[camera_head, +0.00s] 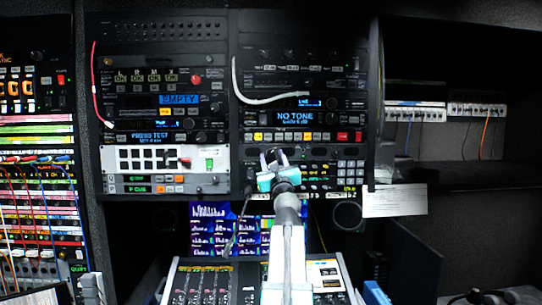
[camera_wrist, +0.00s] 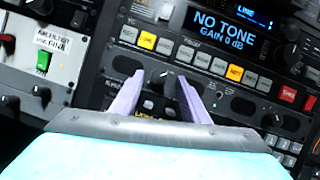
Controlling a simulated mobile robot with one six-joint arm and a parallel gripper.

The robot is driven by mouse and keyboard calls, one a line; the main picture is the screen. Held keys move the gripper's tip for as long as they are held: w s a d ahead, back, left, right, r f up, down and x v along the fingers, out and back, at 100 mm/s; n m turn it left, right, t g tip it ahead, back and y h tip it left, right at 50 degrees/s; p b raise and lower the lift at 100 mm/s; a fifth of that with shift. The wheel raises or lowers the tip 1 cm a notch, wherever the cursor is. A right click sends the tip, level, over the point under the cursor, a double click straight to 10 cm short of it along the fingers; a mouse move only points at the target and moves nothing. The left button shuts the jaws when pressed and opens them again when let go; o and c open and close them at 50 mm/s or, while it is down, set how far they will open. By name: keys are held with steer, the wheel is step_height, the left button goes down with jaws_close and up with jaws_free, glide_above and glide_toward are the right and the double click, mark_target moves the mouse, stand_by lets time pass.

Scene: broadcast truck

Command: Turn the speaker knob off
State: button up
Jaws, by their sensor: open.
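My gripper (camera_head: 273,158) is raised in front of the lower part of the right-hand equipment rack. In the wrist view my gripper (camera_wrist: 160,77) has its two pale purple fingers apart. A small dark knob (camera_wrist: 168,80) shows between the fingertips, on the panel below the row of lit buttons. I cannot tell whether the fingers touch it. No label naming it as the speaker knob is readable, and its pointer setting is unclear. In the head view my gripper hides this knob.
A NO TONE display (camera_head: 296,118) sits above my gripper. A white panel with a green switch (camera_head: 209,164) is to the left. A round speaker (camera_head: 347,215) and a paper sheet (camera_head: 395,200) are to the right. A mixing console (camera_head: 205,285) lies below.

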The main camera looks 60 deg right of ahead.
mark_target(270, 153)
steer(key=shift+x, duration=1.05)
jaws_close()
